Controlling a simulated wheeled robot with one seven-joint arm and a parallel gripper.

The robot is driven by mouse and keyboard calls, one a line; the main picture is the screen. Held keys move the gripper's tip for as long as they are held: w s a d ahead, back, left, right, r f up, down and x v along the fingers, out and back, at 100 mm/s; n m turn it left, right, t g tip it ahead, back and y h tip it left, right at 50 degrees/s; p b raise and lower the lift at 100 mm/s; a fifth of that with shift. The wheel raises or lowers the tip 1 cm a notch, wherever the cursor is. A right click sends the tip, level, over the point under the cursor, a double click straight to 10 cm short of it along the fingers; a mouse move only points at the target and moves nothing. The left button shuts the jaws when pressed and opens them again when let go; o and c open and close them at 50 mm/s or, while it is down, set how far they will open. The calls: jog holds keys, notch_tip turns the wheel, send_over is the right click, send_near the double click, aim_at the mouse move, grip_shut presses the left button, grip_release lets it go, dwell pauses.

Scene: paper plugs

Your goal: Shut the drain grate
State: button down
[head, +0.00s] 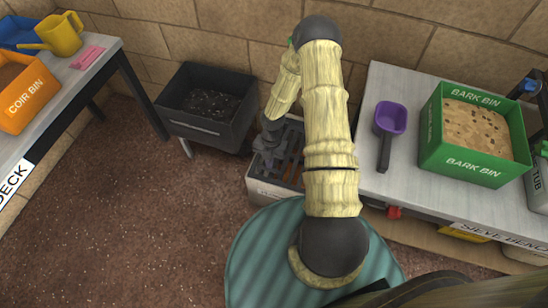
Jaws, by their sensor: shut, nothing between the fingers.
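A light grey box (275,192) with lettering on its front stands low between the black trough and the right bench. Dark slats with brown gaps show in its top (291,168); they may be the drain grate, but I cannot tell whether it is open or shut. My gripper (266,160) is shut and empty, pointing down at the left part of this box. I cannot tell whether it touches the box. My gripper and arm hide part of the box's top and back.
A black trough (190,130) with dark material stands left of the box. The right bench (385,215) carries a purple scoop (390,120) and a green bark bin (465,172). The left deck (95,75) holds an orange coir bin (28,98) and a yellow watering can (62,36). Brown floor is clear at front left.

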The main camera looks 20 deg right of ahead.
jog(key=w+d+r+p, duration=0.1)
jog(key=r+p, duration=0.4)
jog(key=r, duration=0.6)
jog(key=w+d+r+p, duration=0.2)
jog(key=r+p, duration=0.3)
jog(key=r, duration=0.7)
jog(key=shift+w+d+r+p, duration=0.15)
jog(key=shift+w+r+p, duration=0.05)
jog(key=shift+r+p, duration=0.1)
jog(key=s+a+r+m+t, duration=0.2)
jog(key=s+r+m, duration=0.2)
jog(key=r+m, duration=0.4)
jog(key=s+a+r+m+t+h, duration=0.15)
jog(key=s+r+m, duration=0.35)
jog(key=m, duration=0.6)
jog(key=s+a+r+m+t, duration=0.1)
jog(key=s+a+r+m, duration=0.25)
jog(key=r+m, duration=0.5)
jog(key=w+p+v, duration=0.2)
jog(key=p+v, duration=0.9)
jog(key=p, duration=0.1)
jog(key=w+r+p+v, duration=0.1)
jog(key=w+p+v, duration=0.2)
jog(key=p+v, duration=0.8)
jog(key=shift+d+r+p, duration=0.4)
jog(key=shift+r+p, duration=0.1)
jog(key=shift+p, duration=0.15)
